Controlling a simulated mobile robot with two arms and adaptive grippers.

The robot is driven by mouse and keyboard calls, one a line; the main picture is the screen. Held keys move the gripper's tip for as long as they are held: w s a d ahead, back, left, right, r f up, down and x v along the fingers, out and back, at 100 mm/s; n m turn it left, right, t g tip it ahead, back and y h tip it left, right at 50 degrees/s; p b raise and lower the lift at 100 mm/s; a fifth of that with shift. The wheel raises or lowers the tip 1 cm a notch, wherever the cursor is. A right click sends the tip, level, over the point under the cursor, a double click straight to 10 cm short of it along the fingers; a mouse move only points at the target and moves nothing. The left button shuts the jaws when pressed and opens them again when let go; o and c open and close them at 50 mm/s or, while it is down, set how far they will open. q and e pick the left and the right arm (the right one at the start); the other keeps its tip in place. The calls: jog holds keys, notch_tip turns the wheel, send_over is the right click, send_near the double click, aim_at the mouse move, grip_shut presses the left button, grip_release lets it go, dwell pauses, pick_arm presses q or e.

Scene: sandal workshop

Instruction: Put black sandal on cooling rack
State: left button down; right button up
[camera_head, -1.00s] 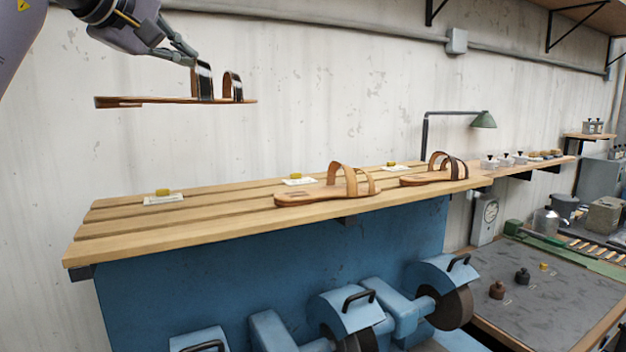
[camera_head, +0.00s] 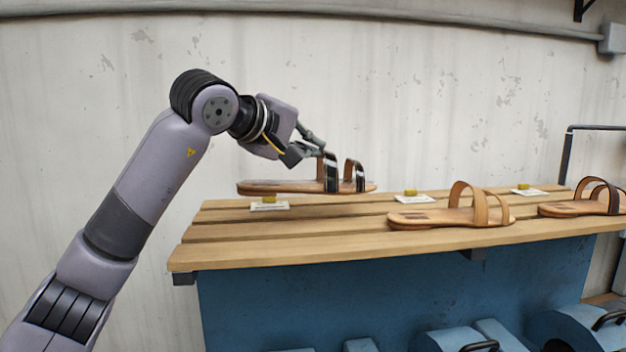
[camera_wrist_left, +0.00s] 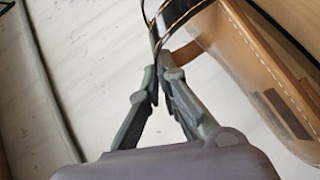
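The black sandal (camera_head: 290,187) has a tan sole and two black straps. My left gripper (camera_head: 322,150) is shut on its rear strap and holds it level over the left part of the slatted wooden cooling rack (camera_head: 230,257). In the head view the sole looks close above the slats; whether it touches them I cannot tell. In the left wrist view the fingers (camera_wrist_left: 162,75) pinch the strap, and the sandal's sole (camera_wrist_left: 255,75) fills the right side. My right gripper is not in view.
A tan-strapped sandal (camera_head: 450,215) stands mid-rack, and a sandal with a dark strap (camera_head: 583,206) stands farther right. Cards with yellow blocks lie along the back, including a left one (camera_head: 269,206). The rack's left front is clear. The wall (camera_head: 420,90) is behind.

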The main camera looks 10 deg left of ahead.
aim_at(320, 183)
pick_arm(q)
jog(key=shift+s+f, duration=0.5)
jog(key=shift+f, duration=0.65)
jog(key=f, duration=0.2)
jog(key=f+p, duration=0.1)
jog(key=shift+w+f, duration=0.25)
jog(key=shift+f, duration=0.05)
jog(key=shift+s, duration=0.15)
jog(key=shift+d+f+b, duration=0.1)
jog(key=shift+f+b, duration=0.05)
jog(key=shift+b, duration=0.15)
jog(key=c, duration=1.8)
grip_release()
